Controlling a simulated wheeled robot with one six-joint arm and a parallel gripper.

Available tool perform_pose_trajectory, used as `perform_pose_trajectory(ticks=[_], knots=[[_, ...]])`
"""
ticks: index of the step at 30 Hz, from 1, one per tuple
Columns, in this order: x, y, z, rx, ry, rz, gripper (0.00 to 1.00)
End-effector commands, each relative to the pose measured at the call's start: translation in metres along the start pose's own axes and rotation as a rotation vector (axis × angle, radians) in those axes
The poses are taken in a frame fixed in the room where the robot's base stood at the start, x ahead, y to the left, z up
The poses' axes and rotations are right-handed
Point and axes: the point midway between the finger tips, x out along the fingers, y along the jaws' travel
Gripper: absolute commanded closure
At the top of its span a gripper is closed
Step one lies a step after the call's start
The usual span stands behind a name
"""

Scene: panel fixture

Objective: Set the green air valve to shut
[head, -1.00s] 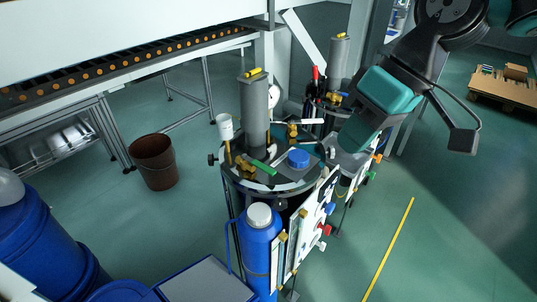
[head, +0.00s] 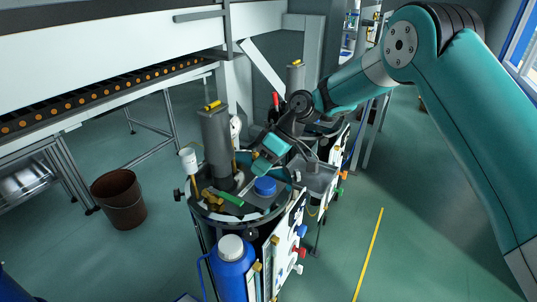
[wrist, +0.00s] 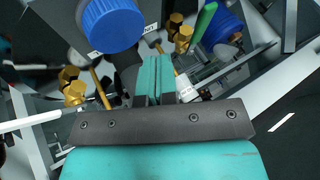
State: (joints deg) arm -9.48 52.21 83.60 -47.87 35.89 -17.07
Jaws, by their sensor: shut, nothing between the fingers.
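The green valve handle (head: 229,198) is a flat bar beside brass fittings (head: 210,194) on the round top of the fixture, left of the blue cap. It points toward the lower right in the head view. A green bar (wrist: 203,22) also shows at the top of the wrist view, beside brass fittings (wrist: 179,32). My gripper (head: 260,168) is above the fixture top, behind the blue cap and apart from the green handle. In the wrist view its teal fingers (wrist: 154,62) are together, with nothing between them.
A tall grey cylinder (head: 216,145) and a white cup (head: 188,160) stand behind the handle. The blue cap (head: 265,186) is to its right, with a blue bottle (head: 231,270) in front. Coloured knobs line the side panel (head: 289,245). Open floor lies right.

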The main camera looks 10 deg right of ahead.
Motion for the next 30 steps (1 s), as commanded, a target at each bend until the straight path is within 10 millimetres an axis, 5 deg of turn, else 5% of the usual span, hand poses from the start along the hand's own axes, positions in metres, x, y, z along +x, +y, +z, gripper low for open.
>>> perform_pose_trajectory(ticks=[6,15,30], knots=[[0.043,-0.004,-0.001,-0.001,-0.003,-0.002,1.0],[0.057,-0.034,0.0,0.001,-0.001,0.0,1.0],[0.062,-0.038,-0.002,0.001,0.001,0.002,1.0]])
